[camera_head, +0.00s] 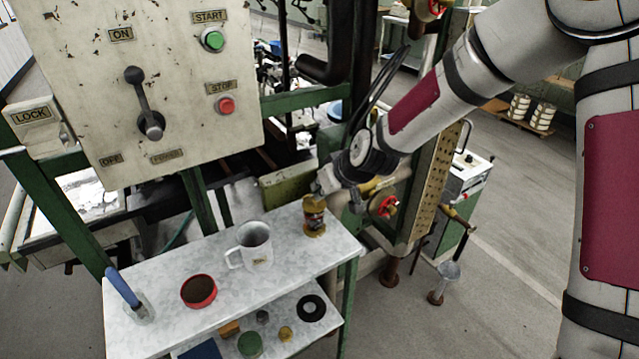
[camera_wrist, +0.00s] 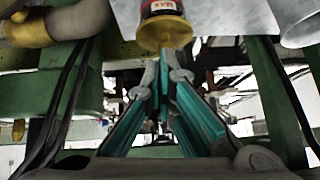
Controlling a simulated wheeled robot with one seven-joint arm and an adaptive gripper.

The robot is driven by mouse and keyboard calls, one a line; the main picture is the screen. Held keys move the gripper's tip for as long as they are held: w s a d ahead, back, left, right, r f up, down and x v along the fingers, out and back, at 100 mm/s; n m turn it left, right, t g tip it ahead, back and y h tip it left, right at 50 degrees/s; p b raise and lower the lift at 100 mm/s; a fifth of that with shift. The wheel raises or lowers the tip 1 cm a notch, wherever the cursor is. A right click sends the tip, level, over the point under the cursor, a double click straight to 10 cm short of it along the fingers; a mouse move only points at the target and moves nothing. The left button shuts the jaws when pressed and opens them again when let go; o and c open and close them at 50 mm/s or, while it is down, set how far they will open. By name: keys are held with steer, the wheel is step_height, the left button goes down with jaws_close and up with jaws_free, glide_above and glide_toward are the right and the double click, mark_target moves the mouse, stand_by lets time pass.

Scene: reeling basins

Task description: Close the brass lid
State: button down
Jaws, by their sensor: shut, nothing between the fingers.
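A small jar (camera_head: 314,218) with a dark and reddish label stands upright near the right end of the upper pale shelf. A brass-coloured lid (camera_wrist: 165,33) shows on the jar in the wrist view, just beyond my fingertips. I cannot tell whether it is seated fully. The jar's label (camera_wrist: 160,7) is partly cut off by the picture's top edge. My gripper (camera_head: 322,184) is beside and slightly above the jar's top in the head view. In the wrist view my gripper (camera_wrist: 160,70) has its fingers together, holding nothing, and appears apart from the lid.
A white mug (camera_head: 253,246), a red round tin (camera_head: 198,291) and a blue-handled tool (camera_head: 123,288) stand on the shelf (camera_head: 285,262). A lower shelf holds a black ring (camera_head: 311,308) and small items. A control panel (camera_head: 150,80) rises behind; a red valve (camera_head: 387,207) is at right.

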steer(key=shift+s+d+f, duration=0.15)
steer(key=shift+s+f, duration=0.1)
steer(key=shift+f, duration=0.1)
steer(key=shift+r, duration=0.1)
steer(key=shift+r+p, duration=0.6)
steer(key=shift+r, duration=0.5)
steer(key=s+d+r+m+h+p, duration=0.25)
steer(key=s+d+r+h, duration=0.25)
steer(key=s+d+r, duration=1.3)
steer(key=s+d+r+m, duration=0.2)
steer(key=s, duration=0.6)
steer(key=s+d+r+m+b, duration=0.1)
steer(key=s+r+m, duration=0.1)
steer(key=s, duration=0.6)
steer(key=shift+d+r+g, duration=0.3)
steer(key=shift+d+r, duration=0.05)
steer(key=shift+r, duration=0.15)
